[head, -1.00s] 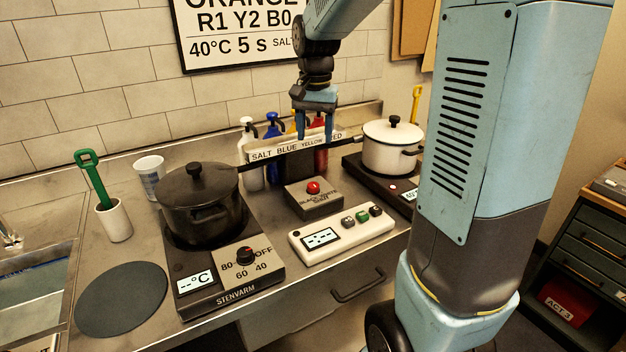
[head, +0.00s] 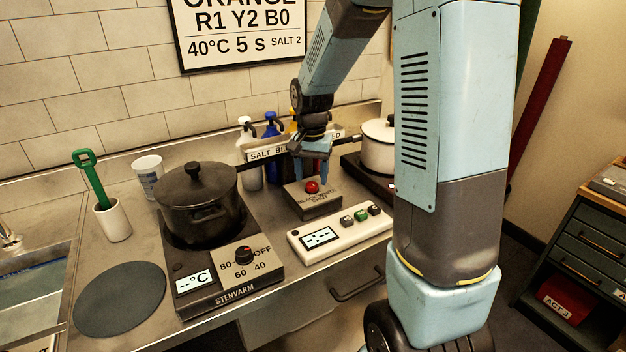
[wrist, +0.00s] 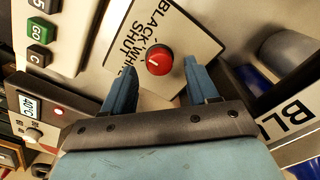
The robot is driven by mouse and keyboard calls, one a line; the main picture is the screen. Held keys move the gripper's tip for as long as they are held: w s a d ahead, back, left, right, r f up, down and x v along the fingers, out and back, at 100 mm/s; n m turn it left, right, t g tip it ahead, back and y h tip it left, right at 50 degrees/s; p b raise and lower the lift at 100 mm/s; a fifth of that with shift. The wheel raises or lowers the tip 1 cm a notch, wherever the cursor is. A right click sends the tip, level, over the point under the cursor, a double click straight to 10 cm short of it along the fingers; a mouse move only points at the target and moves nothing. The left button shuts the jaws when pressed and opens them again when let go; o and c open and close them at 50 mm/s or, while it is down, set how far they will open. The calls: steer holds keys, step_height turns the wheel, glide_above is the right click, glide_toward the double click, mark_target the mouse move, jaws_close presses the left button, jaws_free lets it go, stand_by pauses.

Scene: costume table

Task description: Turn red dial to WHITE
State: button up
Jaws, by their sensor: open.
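The red dial (head: 312,187) is a round knob on top of a small grey-beige box (head: 318,207) at the middle of the counter. In the wrist view the dial (wrist: 160,61) shows a white pointer mark, and the lettering BLACK, WHITE and SHUT is printed beside it. The mark's exact setting is hard to read. My gripper (head: 312,176) is open and points down at the box, just behind and above the dial. In the wrist view its two blue fingers (wrist: 158,82) stand apart on either side of the dial's near side, with nothing between them.
A white timer box (head: 340,233) with buttons lies in front of the dial box. A black pot (head: 200,203) on a hotplate stands left, its handle reaching toward my gripper. A white pot (head: 376,150) stands behind right. Pump bottles (head: 271,125) and a label strip stand behind.

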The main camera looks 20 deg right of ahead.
steer(key=shift+f, duration=1.05)
steer(key=shift+c, duration=0.2)
steer(key=c, duration=0.9)
steer(key=shift+d, duration=0.2)
steer(key=shift+c, duration=0.5)
steer(key=shift+a, duration=0.15)
steer(key=shift+n, duration=1.4)
steer(key=n, duration=0.6)
